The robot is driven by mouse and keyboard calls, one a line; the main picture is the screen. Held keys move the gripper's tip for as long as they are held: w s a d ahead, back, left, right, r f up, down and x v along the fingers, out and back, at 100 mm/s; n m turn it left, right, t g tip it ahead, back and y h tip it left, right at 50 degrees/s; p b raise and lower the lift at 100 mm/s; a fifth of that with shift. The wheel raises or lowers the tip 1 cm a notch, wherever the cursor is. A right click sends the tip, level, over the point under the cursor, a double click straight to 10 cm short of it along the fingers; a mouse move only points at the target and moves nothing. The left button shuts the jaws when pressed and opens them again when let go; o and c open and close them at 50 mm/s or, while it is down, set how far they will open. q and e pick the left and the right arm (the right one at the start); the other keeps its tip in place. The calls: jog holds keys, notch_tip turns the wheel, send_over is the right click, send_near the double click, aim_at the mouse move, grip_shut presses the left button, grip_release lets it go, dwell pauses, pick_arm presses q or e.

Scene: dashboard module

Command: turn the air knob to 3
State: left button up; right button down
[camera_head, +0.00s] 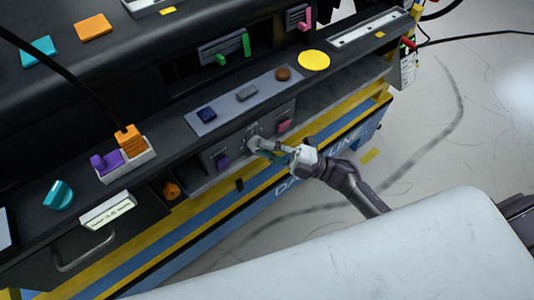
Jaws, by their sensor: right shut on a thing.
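The air knob (254,143) sits in the middle of a grey panel (206,156) on the dashboard's front, between a purple control and a pink one. It is small and mostly covered by my gripper, so its pointer and the number it stands at cannot be read. My right gripper (262,146) reaches in from the right and is shut on the air knob. My left gripper is not in view.
A purple control (221,161) and a pink control (284,125) flank the knob closely. A drawer handle (84,253) is at lower left. Open floor (420,130) lies right.

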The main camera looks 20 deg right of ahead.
jog(key=n+t+h+b, duration=0.1)
jog(key=n+t+h, duration=0.3)
jog(key=n+h, duration=0.4)
jog(key=a+n+t+h+b, duration=0.1)
jog(key=n+t+h, duration=0.4)
jog(key=n, duration=0.9)
jog(key=a+n+t+h+b, duration=0.1)
jog(key=n+t+h, duration=0.4)
jog(key=n+h, duration=0.5)
jog(key=shift+s+f+n+h+b, duration=0.2)
jog(key=shift+s+n+h+b, duration=0.25)
jog(key=shift+n, duration=0.45)
jog(key=c, duration=1.1)
grip_release()
jog(key=shift+w, duration=0.1)
jog(key=shift+f, duration=0.1)
jog(key=v, duration=1.2)
